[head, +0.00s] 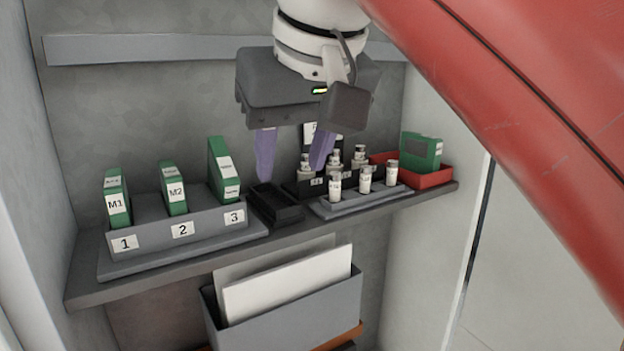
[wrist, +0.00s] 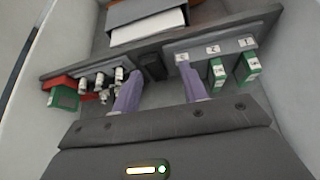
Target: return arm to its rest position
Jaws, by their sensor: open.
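My gripper (head: 292,172) is open, with two purple fingers pointing down above the shelf. Nothing is between the fingers. In the head view it hangs over a small black tray (head: 277,212) and partly hides the things behind it. In the wrist view the gripper (wrist: 160,98) also shows open, with the black tray (wrist: 153,70) beyond the gap between the fingers. The fingers appear apart from the shelf things, though the right finger overlaps the vials in the head view.
A grey rack (head: 150,243) numbered 1 to 3 holds green boxes at left. Several white-capped vials (head: 364,178) stand in racks at right. A red tray (head: 432,180) holds a green box (head: 420,151). A grey bin (head: 290,318) with white panels is below. Walls enclose the shelf (head: 85,290).

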